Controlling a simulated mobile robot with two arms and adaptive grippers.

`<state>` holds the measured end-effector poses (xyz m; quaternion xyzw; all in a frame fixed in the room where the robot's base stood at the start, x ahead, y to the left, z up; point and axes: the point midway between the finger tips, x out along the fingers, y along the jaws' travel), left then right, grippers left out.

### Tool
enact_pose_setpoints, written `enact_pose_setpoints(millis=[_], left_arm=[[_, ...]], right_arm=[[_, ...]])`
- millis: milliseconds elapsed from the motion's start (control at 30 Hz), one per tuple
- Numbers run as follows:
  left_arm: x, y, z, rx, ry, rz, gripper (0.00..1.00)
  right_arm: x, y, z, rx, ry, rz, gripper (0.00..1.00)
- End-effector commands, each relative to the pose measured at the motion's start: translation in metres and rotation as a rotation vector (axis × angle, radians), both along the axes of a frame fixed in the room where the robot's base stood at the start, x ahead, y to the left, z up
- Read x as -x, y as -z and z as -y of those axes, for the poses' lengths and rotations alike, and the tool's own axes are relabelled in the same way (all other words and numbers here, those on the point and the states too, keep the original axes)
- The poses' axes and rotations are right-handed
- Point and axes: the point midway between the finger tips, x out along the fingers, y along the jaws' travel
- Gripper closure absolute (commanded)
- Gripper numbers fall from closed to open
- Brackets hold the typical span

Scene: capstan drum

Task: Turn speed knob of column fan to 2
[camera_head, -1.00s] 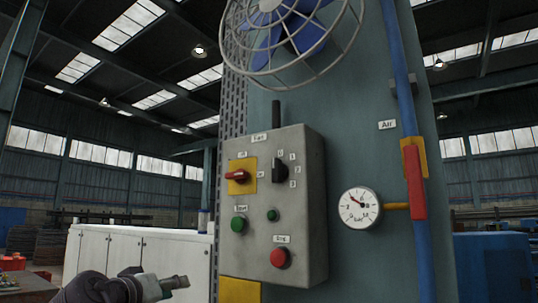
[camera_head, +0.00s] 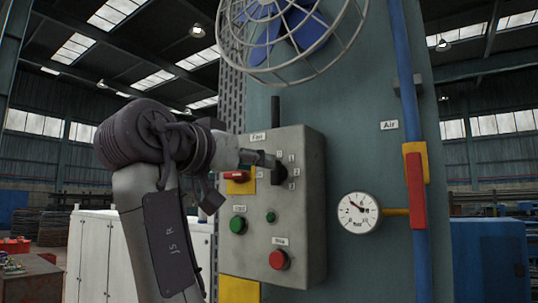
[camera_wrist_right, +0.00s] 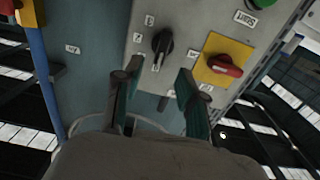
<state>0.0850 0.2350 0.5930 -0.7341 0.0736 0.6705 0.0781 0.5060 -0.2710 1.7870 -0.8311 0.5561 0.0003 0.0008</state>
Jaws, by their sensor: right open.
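The fan's speed knob (camera_head: 281,174) is black, on the grey control box (camera_head: 303,225) under the "Fan" label, with small number labels on its right. Its bar stands roughly upright. In the right wrist view the knob (camera_wrist_right: 162,43) appears upside down, just beyond and between the fingertips. My right gripper (camera_head: 262,158) is at the box front, beside the knob's upper left, and partly hides it. In the wrist view the right gripper (camera_wrist_right: 157,76) is open, with nothing between its fingers; contact with the knob is not visible. My left gripper is out of view.
A red switch (camera_head: 233,175) on a yellow plate sits close left of the knob. A green button (camera_head: 238,225) and red button (camera_head: 279,260) are below. The caged blue fan (camera_head: 290,35) is above. A gauge (camera_head: 358,213) and blue pipe (camera_head: 408,100) are right.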

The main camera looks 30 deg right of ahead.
Motion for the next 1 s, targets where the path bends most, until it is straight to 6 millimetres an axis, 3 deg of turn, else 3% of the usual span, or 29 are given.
enact_pose_setpoints(millis=[100,300,667,733,933,1000], left_arm=[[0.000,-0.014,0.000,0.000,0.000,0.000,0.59],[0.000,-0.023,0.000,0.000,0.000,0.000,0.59],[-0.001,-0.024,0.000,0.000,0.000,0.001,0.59],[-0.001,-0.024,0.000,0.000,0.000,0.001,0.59],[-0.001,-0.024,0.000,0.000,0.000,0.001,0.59],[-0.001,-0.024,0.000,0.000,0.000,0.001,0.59]], right_arm=[[-0.009,-0.003,0.022,-0.001,0.001,-0.001,0.59],[-0.018,-0.002,0.043,0.000,0.000,-0.001,0.59],[-0.021,0.000,0.049,0.001,-0.001,-0.001,0.59],[-0.021,0.000,0.049,0.001,-0.001,-0.001,0.66],[-0.021,0.000,0.048,0.001,-0.001,-0.001,0.99],[-0.021,0.000,0.048,0.001,-0.001,-0.001,1.00]])
